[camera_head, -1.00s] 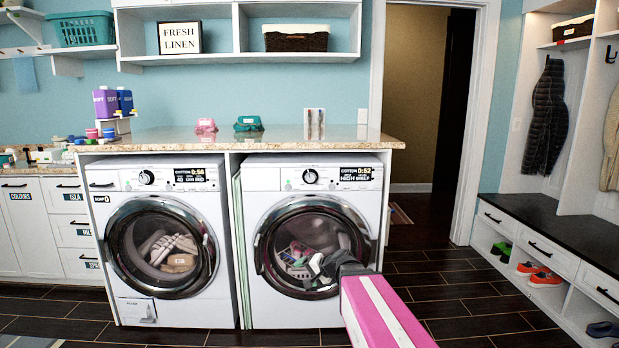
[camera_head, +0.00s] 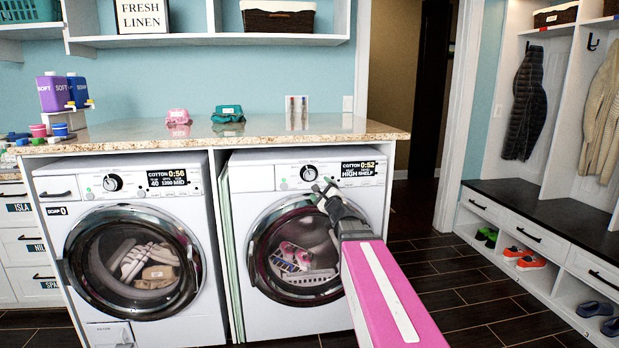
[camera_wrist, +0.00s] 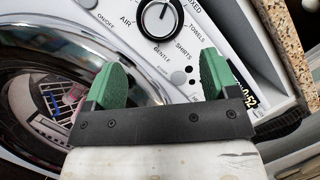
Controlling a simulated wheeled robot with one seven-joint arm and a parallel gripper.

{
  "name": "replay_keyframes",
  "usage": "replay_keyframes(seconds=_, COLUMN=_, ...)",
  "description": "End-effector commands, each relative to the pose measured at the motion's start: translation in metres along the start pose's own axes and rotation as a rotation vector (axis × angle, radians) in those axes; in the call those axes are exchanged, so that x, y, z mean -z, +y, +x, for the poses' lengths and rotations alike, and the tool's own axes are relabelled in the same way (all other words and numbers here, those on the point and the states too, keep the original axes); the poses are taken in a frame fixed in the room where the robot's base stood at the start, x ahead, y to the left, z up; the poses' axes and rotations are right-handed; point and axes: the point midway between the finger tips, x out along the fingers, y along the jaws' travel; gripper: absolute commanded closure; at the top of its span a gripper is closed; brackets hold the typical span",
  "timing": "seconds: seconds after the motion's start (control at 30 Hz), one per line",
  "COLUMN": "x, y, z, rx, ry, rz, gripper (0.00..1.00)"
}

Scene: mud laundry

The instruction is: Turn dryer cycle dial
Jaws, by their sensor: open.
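The machine on the right (camera_head: 240,320) has a round black-and-silver cycle dial (camera_head: 309,173) on its upper panel. My gripper (camera_head: 325,191) is open and empty, just below and slightly right of the dial in the head view. In the wrist view my gripper (camera_wrist: 160,76) shows two green finger pads spread apart, with the dial beyond and between their line. No contact with the dial is visible.
A second washer-like machine (camera_head: 140,325) with its own dial stands at left. A granite counter (camera_head: 260,142) overhangs both panels from above. The right machine's round glass door (camera_head: 290,296) is closed below the gripper. Open floor (camera_head: 470,300) lies to the right.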

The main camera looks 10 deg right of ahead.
Motion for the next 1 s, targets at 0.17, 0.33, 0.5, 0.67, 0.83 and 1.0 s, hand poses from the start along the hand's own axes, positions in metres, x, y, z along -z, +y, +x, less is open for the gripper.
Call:
replay_keyframes(seconds=0.17, x=0.001, y=0.000, z=0.021, rx=-0.001, ry=-0.001, rz=-0.001, gripper=0.20)
replay_keyframes(seconds=0.33, x=0.001, y=0.001, z=0.050, rx=-0.002, ry=-0.003, rz=-0.002, gripper=0.20)
replay_keyframes(seconds=0.5, x=0.001, y=0.001, z=0.080, rx=-0.002, ry=-0.002, rz=-0.002, gripper=0.20)
replay_keyframes(seconds=0.67, x=0.000, y=0.001, z=0.099, rx=-0.001, ry=-0.002, rz=-0.002, gripper=0.20)
replay_keyframes(seconds=0.83, x=0.000, y=0.001, z=0.104, rx=-0.002, ry=-0.002, rz=-0.002, gripper=0.20)
replay_keyframes(seconds=1.0, x=-0.001, y=0.001, z=0.103, rx=-0.002, ry=-0.001, rz=-0.002, gripper=0.20)
